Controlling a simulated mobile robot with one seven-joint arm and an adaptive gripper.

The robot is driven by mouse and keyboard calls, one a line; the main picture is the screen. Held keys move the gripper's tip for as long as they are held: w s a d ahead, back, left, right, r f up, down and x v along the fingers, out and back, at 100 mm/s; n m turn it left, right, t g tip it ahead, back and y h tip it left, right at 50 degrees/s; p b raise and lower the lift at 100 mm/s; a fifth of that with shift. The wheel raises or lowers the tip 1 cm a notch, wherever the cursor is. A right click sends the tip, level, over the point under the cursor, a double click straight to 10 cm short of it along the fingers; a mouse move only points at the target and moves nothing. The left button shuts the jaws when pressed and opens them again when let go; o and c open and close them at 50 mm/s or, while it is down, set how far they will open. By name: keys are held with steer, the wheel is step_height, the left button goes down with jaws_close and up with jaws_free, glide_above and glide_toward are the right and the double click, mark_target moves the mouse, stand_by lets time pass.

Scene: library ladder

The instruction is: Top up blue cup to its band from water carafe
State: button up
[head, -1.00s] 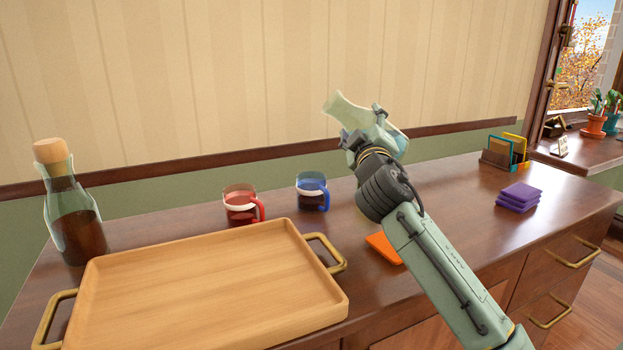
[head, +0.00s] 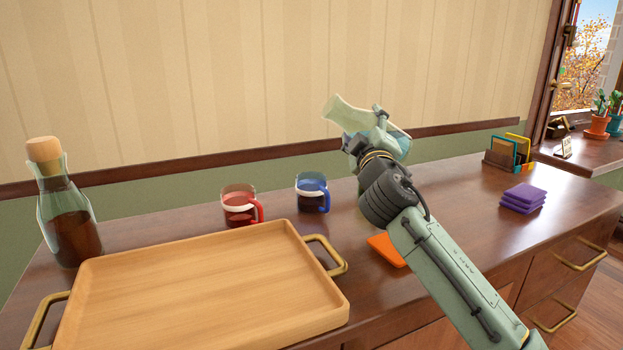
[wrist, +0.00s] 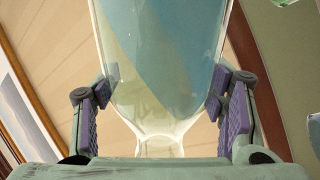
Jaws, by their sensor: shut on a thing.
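My gripper (head: 368,130) is shut on the water carafe (head: 345,114), a clear glass vessel held tilted in the air, its neck pointing up and left. In the wrist view the carafe (wrist: 160,70) sits between the two finger pads, with pale blue water inside. The blue cup (head: 312,193) stands upright on the counter, below and left of the carafe and apart from it. It has a white band and a handle on its right. I cannot tell its water level.
A red cup (head: 240,205) stands left of the blue cup. A wooden tray (head: 200,290) fills the front left, and a corked bottle of dark liquid (head: 70,225) stands behind it. An orange coaster (head: 385,250) lies under my arm. Purple coasters (head: 522,198) are stacked at right.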

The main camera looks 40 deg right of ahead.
steer(key=shift+s+f+n+b, duration=0.1)
steer(key=shift+f+n+b, duration=0.15)
steer(key=shift+n+b, duration=0.55)
stand_by(0.8)
